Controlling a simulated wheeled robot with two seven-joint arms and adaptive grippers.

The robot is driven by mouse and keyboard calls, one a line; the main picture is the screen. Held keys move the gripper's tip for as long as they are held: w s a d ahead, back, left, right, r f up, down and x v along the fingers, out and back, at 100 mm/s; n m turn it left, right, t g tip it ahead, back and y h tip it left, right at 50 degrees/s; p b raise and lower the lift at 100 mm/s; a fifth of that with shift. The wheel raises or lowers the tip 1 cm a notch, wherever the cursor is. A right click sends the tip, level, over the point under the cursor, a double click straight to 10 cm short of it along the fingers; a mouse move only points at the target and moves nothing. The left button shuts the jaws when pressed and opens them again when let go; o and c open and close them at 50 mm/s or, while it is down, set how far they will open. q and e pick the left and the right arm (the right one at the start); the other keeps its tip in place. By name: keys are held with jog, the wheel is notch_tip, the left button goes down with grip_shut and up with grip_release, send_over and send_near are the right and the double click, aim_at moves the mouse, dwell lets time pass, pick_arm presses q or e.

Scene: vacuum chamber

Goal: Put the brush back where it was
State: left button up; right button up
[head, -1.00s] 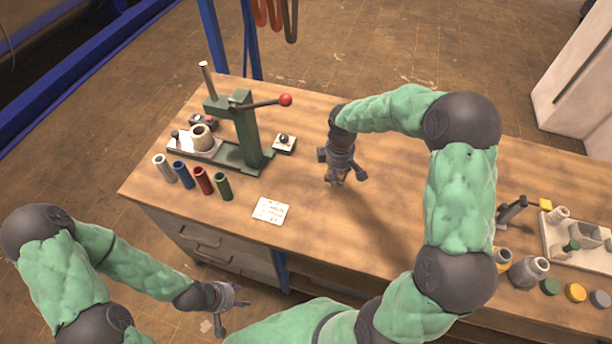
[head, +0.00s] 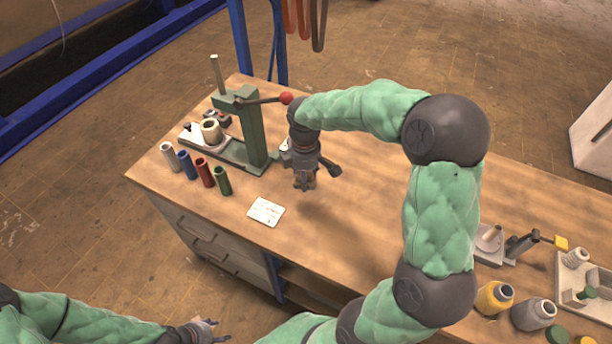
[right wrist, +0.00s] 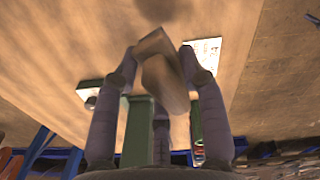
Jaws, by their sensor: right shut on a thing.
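My right gripper (head: 305,183) points down above the bench, right of the green press and behind the white card. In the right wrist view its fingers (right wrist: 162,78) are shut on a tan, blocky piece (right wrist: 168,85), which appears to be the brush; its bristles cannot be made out. In the head view the gripper hides most of it. My left gripper (head: 214,330) is low at the bottom edge, in front of the bench, with its fingers apart and empty.
The green press (head: 252,130) with its red-knobbed lever stands close left of my right gripper. Jars (head: 494,297) and a tray (head: 566,270) stand at right. The bench (head: 345,235) middle is clear.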

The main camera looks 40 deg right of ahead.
jog(key=w+d+f+b, duration=0.1)
jog(key=w+d+f, duration=0.1)
jog(key=d+f, duration=0.1)
jog(key=w+d+f+b, duration=0.1)
jog(key=w+d+f, duration=0.4)
jog(key=w+d, duration=0.1)
jog(key=shift+w+d+f+b, duration=0.1)
jog(key=shift+d+f+b, duration=0.15)
jog(key=shift+f+b, duration=0.15)
jog(key=shift+w+d+f+b, duration=0.15)
jog(key=shift+f+b, duration=0.2)
jog(key=shift+f, duration=0.65)
jog(key=shift+w+d+f+b, duration=0.15)
jog(key=shift+f+b, duration=0.2)
jog(key=shift+f, duration=0.6)
jog(key=shift+s, duration=0.1)
jog(key=shift+f, duration=0.15)
jog(key=o, duration=1.2)
